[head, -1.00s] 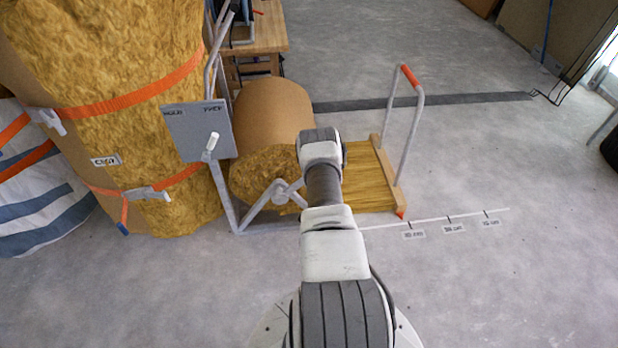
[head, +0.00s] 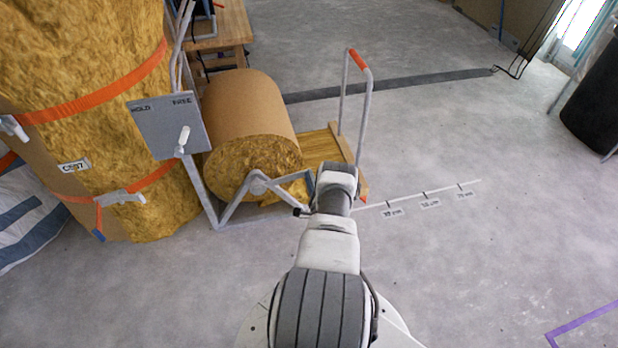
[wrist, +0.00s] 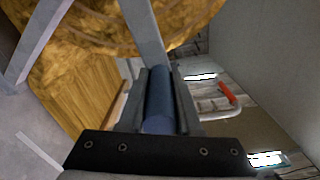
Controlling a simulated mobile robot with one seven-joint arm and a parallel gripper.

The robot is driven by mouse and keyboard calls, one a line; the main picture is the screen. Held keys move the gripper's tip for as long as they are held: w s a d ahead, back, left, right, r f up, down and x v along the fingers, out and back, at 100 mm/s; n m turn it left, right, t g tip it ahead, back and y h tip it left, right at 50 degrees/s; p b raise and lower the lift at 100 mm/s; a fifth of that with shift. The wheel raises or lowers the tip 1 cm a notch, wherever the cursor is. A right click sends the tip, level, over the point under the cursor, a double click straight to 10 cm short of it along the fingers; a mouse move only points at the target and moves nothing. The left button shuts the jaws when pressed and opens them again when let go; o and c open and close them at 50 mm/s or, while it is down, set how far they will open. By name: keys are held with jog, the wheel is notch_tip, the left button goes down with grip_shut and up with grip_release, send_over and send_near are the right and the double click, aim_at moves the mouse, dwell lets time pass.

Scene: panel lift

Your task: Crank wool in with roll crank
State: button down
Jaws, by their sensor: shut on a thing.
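The wool roll (head: 255,160), yellow with a brown paper outside, lies on its side in a grey frame. A yellow wool strip (head: 322,150) runs from it to a wooden end bar (head: 350,170). The grey crank arm (head: 285,181) reaches right from the hub on the roll's near end. My gripper (wrist: 160,90) is shut around the blue crank handle (wrist: 158,100), with the crank arm rising beyond it in the wrist view. In the head view, my arm hides most of the gripper and handle.
A grey HOLD/FREE panel (head: 150,125) carries a white-handled lever (head: 184,138) on its right, FREE side. A strapped wool bale (head: 85,90) stands left. An orange-gripped rail (head: 360,95) rises at the end bar.

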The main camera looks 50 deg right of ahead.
jog(key=shift+w, duration=0.1)
dwell(0.3)
jog(key=c, duration=0.6)
grip_release()
jog(key=shift+a, duration=0.15)
